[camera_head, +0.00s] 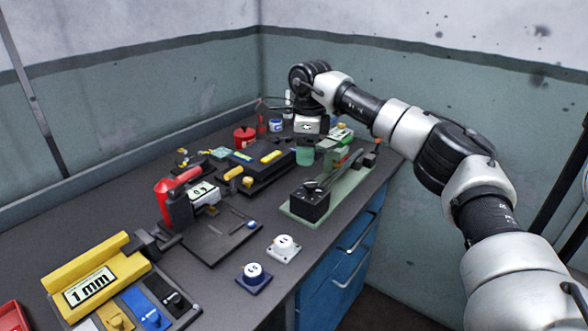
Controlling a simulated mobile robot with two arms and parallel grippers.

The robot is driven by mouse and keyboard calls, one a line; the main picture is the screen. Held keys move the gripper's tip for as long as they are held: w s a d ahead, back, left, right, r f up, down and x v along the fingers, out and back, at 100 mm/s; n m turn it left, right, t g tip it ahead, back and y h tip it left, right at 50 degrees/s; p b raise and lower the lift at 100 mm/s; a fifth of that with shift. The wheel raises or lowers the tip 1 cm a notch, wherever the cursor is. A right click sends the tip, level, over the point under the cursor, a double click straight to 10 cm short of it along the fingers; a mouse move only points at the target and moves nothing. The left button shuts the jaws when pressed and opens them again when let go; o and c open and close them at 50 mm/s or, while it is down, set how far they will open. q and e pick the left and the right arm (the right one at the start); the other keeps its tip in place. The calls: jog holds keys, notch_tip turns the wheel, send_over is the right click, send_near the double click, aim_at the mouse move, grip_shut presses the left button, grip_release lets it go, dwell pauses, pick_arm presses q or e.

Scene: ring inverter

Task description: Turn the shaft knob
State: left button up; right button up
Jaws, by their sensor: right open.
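My right arm reaches in from the right, and its gripper (308,128) points down over the back of the workbench. The gripper is open; its fingertips are small and hard to make out. A teal cylinder (305,156) shows just below it; I cannot tell whether they touch. Beside and in front is a device on a pale green base (290,208) with a black block (309,203) and a bar. Which part is the shaft knob is not clear, and the gripper may hide some of it. My left gripper is not in view.
A black device with yellow parts (271,157) stands left of the gripper. Red and blue containers stand behind. The bench's right edge is close.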

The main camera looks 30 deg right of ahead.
aim_at(311, 183)
jog(key=shift+d+r+h, duration=0.25)
jog(key=shift+d+h, duration=0.05)
jog(key=shift+d, duration=0.45)
jog(key=f, duration=0.2)
jog(key=s+f, duration=0.1)
jog(key=shift+s+a+f, duration=0.1)
jog(key=shift+s+f, duration=0.1)
jog(key=shift+f, duration=0.15)
jog(key=f, duration=0.3)
jog(key=shift+w+f, duration=0.25)
jog(key=shift+w, duration=0.05)
notch_tip(311, 183, down, 2)
jog(key=shift+f+p, duration=0.1)
jog(key=shift+p, duration=0.25)
jog(key=shift+f, duration=0.15)
jog(key=shift+c, duration=1.6)
jog(key=c, duration=0.6)
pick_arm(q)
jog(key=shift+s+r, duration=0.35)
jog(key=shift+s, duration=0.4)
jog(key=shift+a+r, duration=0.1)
pick_arm(e)
jog(key=shift+m, duration=0.4)
